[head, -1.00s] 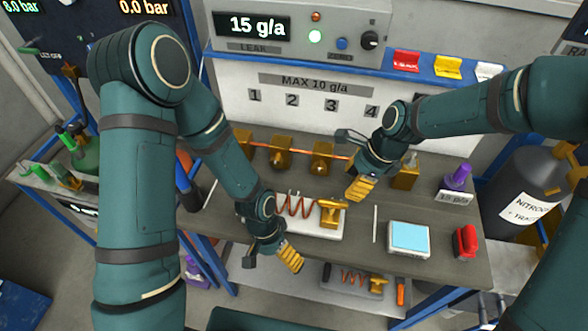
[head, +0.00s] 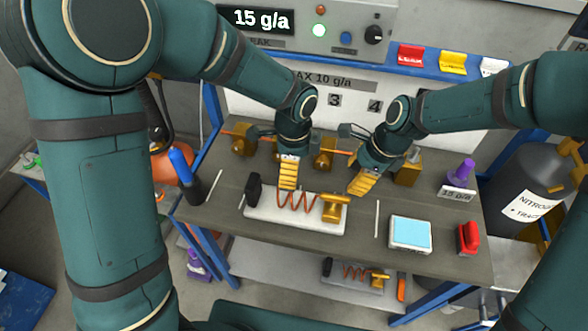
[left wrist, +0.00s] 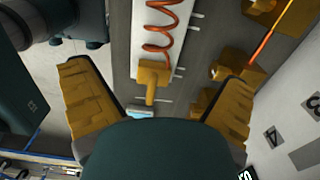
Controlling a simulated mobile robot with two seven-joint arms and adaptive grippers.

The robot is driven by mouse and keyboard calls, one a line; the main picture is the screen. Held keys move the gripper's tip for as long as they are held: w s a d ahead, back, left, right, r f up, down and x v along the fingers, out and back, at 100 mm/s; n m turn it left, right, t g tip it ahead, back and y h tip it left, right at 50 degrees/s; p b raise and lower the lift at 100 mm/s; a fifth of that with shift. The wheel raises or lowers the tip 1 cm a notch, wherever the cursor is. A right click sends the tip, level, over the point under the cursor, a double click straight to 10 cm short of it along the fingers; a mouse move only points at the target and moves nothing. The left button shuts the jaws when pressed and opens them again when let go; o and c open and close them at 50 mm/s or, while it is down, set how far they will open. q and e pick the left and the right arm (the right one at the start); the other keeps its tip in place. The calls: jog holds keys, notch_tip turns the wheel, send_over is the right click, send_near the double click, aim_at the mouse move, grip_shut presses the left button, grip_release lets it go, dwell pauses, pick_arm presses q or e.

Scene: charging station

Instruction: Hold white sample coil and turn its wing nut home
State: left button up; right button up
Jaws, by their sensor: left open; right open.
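The white sample coil is a white plate (head: 275,220) on the bench, bearing an orange-copper coil (head: 298,203) and a brass fitting (head: 335,208) at its right end. The coil also shows in the left wrist view (left wrist: 161,40), with its brass fitting (left wrist: 152,75) between the fingers. I cannot make out the wing nut for certain. My right gripper (head: 362,184) is open and empty, behind and right of the brass fitting.
Brass fittings on an orange pipe (head: 325,152) stand behind the grippers. A scale with a light-blue top (head: 410,233), a red object (head: 468,238) and a purple object (head: 462,172) are on the right. A black block (head: 254,190) is at the plate's left end. A second coil (head: 358,273) lies on the lower shelf.

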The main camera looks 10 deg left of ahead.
aim_at(294, 194)
pick_arm(q)
notch_tip(294, 194, down, 14)
jog(key=shift+r, duration=0.15)
dwell(0.4)
